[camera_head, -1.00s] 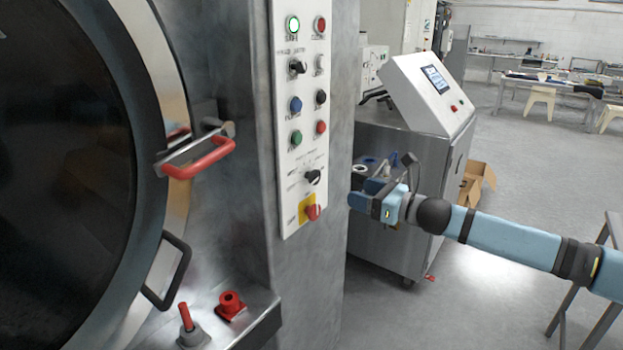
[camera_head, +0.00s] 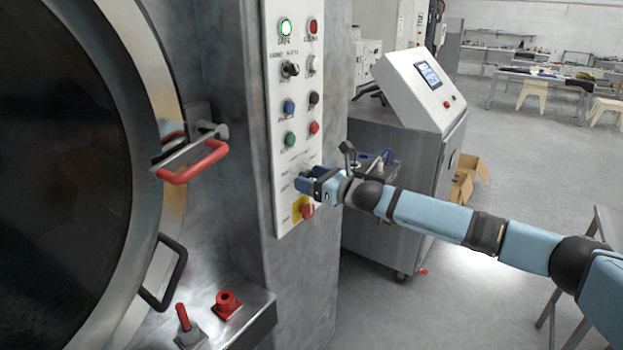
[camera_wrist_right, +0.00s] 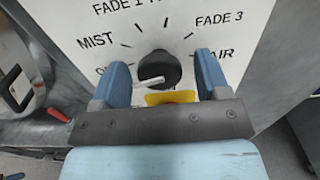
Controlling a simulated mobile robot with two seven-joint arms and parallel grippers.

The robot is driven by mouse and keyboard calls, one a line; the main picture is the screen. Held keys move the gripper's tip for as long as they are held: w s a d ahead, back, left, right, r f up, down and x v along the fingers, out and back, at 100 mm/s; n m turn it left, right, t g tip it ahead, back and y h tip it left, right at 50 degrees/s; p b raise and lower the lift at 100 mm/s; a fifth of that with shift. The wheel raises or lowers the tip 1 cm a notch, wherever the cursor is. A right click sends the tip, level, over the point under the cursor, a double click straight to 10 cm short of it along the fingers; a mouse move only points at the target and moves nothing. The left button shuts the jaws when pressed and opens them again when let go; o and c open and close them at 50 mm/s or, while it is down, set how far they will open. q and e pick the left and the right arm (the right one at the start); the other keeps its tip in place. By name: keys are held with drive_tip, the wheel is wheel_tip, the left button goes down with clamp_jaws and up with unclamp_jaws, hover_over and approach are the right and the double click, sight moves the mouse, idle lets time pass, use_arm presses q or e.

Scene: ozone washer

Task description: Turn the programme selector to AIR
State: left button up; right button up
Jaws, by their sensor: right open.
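The programme selector is a black round knob (camera_wrist_right: 158,68) on a white panel in the right wrist view. Its pale pointer bar points left and slightly down, near a partly hidden label starting with O. The labels MIST, FADE 1 and FADE 3 ring it, with AIR (camera_wrist_right: 219,54) at the right. My right gripper (camera_wrist_right: 160,78) is open, one blue finger on each side of the knob; contact cannot be told. In the head view my right gripper (camera_head: 304,184) is at the panel and hides the selector. My left gripper is not in view.
A red knob on a yellow plate (camera_head: 297,209) sits just below my right gripper. Buttons and a black switch (camera_head: 290,70) are higher on the panel (camera_head: 283,170). The round door's red handle (camera_head: 195,165) stands out at the left. A steel cabinet (camera_head: 410,160) stands behind my right arm.

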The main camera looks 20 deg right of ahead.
drive_tip(key=shift+c, duration=0.2)
drive_tip(key=c, duration=0.9)
drive_tip(key=shift+o, duration=0.2)
